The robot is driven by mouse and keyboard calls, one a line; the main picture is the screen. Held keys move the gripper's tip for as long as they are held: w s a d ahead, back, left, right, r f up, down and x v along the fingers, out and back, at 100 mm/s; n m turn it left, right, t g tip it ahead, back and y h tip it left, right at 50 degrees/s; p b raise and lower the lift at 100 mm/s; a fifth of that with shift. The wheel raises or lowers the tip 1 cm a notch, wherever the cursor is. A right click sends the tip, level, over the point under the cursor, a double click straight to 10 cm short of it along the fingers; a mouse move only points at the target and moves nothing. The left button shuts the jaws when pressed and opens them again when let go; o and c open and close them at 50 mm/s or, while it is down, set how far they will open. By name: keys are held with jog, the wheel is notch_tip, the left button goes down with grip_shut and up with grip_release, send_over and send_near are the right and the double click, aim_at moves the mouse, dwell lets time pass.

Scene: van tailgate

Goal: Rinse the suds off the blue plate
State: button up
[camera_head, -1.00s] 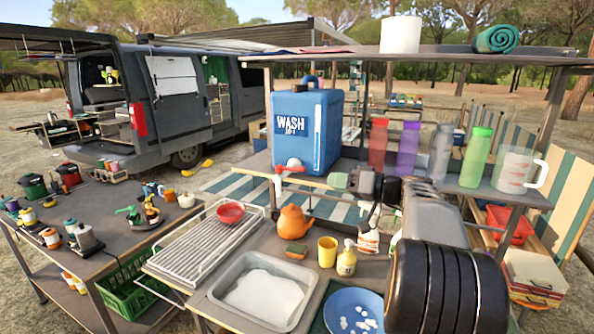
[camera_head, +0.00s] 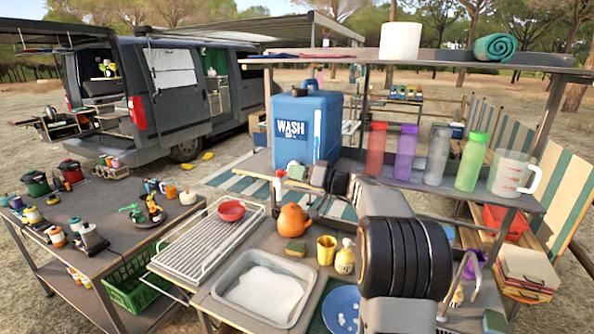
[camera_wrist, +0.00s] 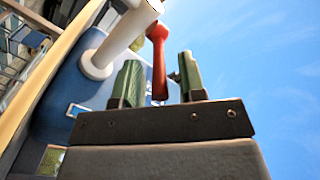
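The blue plate (camera_head: 340,308) lies at the front of the counter with white suds patches on it. My arm hides its right part. The blue water container (camera_head: 306,128), marked WASH, stands on the shelf behind. Its white tap (camera_head: 278,188) points out at the front left. In the wrist view the white tap (camera_wrist: 103,60) and its red lever (camera_wrist: 159,62) are close. My gripper (camera_wrist: 160,78) is open, its green fingers on either side of the lever with gaps showing. In the head view my gripper (camera_head: 299,174) is beside the tap.
A sink basin (camera_head: 222,287) with white foam sits left of the plate. Several bottles, including a red one (camera_head: 376,150), line the shelf at right.

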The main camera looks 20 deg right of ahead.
jog(key=shift+w+a, duration=0.15)
jog(key=shift+w, duration=0.05)
jog(key=shift+c, duration=0.3)
grip_shut()
